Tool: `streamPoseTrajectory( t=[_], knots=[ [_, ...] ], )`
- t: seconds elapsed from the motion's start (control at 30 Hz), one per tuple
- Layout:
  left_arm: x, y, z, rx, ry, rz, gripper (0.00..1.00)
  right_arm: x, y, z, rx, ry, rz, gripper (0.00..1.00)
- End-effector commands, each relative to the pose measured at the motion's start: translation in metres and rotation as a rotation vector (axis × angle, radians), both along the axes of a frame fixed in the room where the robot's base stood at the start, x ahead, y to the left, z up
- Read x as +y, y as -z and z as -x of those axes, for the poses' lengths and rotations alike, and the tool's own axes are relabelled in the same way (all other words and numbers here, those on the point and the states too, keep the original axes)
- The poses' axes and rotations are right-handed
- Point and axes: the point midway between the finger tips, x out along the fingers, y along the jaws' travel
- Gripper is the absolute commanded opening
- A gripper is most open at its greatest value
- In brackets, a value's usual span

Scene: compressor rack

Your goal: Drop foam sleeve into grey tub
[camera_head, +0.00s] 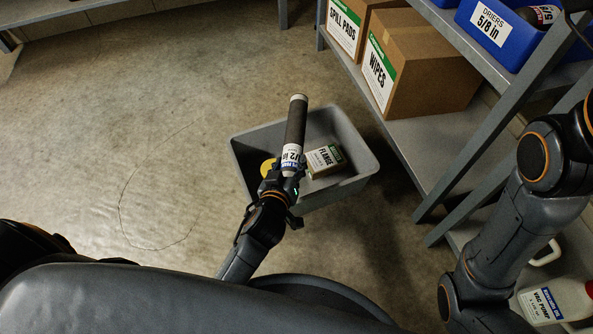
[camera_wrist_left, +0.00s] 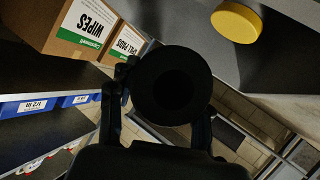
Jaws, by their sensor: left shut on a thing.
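The foam sleeve (camera_head: 296,122) is a dark grey tube with a white label reading 1/2 in. My left gripper (camera_head: 287,180) is shut on its labelled lower end, and the sleeve points away from the gripper over the grey tub. In the left wrist view the sleeve (camera_wrist_left: 172,85) shows end-on as a dark round shape between the fingers of my left gripper (camera_wrist_left: 158,112). The grey tub (camera_head: 335,193) stands on the floor, partly hidden by the gripper and sleeve. My right arm is at the right of the head view; its gripper is out of frame.
Inside the tub lie a Flange box (camera_head: 326,160) and a yellow round piece (camera_head: 267,168), also in the wrist view (camera_wrist_left: 237,21). A metal shelf (camera_head: 415,150) with a Wipes carton (camera_head: 425,60) and blue bin (camera_head: 510,35) stands right of it.

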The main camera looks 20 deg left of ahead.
Motion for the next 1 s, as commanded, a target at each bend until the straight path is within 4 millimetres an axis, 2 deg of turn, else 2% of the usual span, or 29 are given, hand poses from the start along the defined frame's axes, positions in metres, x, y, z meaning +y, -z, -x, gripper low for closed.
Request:
streamPoseTrajectory(
  t=[0.07,0.1,0.2,0.57,1.0],
  knots=[
    [0.0,-0.001,0.0,-0.001,0.0,0.0,0.25,0.0,0.0,0.0,0.0,0.0,0.0,0.4],
    [0.0,0.0,0.0,0.0,0.0,0.0,0.57,0.0,0.0,0.0,0.0,0.0,0.0,0.4],
    [0.0,0.0,0.0,0.0,0.0,0.0,0.75,0.0,0.0,0.0,0.001,0.0,0.0,0.4],
    [0.0,-0.001,0.004,0.001,0.0,0.001,0.75,0.0,0.0,0.0,0.001,0.0,0.0,0.4],
    [-0.005,-0.024,0.063,0.002,-0.001,0.002,0.75,0.0,0.0,0.0,0.001,0.0,0.0,0.4]
  ],
)
